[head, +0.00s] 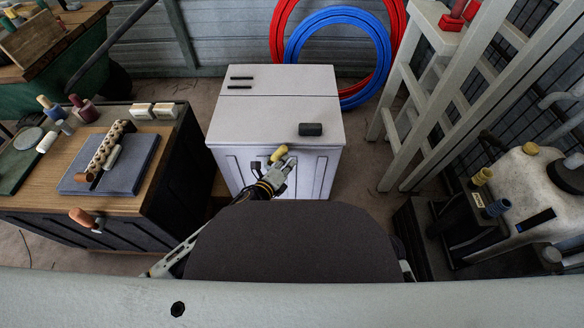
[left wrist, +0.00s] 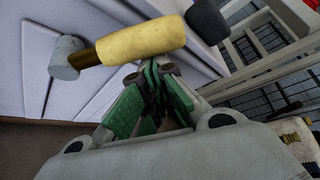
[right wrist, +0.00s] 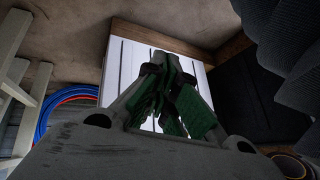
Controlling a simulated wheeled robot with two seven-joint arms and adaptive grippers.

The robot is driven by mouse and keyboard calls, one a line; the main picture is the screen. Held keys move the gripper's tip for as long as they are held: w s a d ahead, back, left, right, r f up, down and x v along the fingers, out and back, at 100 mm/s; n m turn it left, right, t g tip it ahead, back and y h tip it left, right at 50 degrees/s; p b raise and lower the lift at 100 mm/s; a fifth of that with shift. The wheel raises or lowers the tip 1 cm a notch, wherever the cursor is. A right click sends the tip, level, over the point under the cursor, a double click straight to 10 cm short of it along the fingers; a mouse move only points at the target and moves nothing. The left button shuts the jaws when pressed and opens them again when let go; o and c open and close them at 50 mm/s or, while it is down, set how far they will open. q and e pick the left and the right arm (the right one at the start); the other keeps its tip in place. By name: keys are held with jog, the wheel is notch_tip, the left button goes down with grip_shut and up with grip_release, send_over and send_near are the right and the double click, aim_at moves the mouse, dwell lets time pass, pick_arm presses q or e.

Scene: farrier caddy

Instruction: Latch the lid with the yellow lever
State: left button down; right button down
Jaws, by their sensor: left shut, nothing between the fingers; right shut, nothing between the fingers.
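The white caddy (head: 236,127) stands on the floor ahead, its lid (head: 275,103) lying flat on top. The yellow lever (head: 278,153) is on its front face, near the lid's front edge. In the left wrist view the lever's yellow grip (left wrist: 140,42) lies across the picture, joined by a short dark rod to a grey round pivot (left wrist: 66,58). My left gripper (head: 284,163) is shut and empty, its fingertips (left wrist: 155,68) right by the yellow grip; I cannot tell whether they touch. My right gripper (right wrist: 165,65) is shut and empty, pointing towards the white caddy; the head view hides it.
A black handle (head: 311,129) sits on the lid's front right. A wooden-topped bench (head: 125,203) with tools stands left, a pale ladder frame (head: 405,123) right. Red and blue hose coils (head: 343,14) hang behind. A white tank (head: 522,190) is at far right.

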aim_at(280, 155)
pick_arm(q)
jog(key=shift+a+r+n+t+h, duration=0.5)
jog(key=shift+a+r+n+h, duration=0.2)
jog(key=shift+a+r+n, duration=0.45)
jog(key=shift+a, duration=0.25)
jog(key=shift+a+r+p, duration=0.1)
jog(key=shift+a+p, duration=0.05)
jog(key=shift+p, duration=0.15)
pick_arm(e)
jog(key=shift+r, duration=0.5)
jog(key=shift+d+f, duration=0.15)
jog(key=shift+d, duration=0.1)
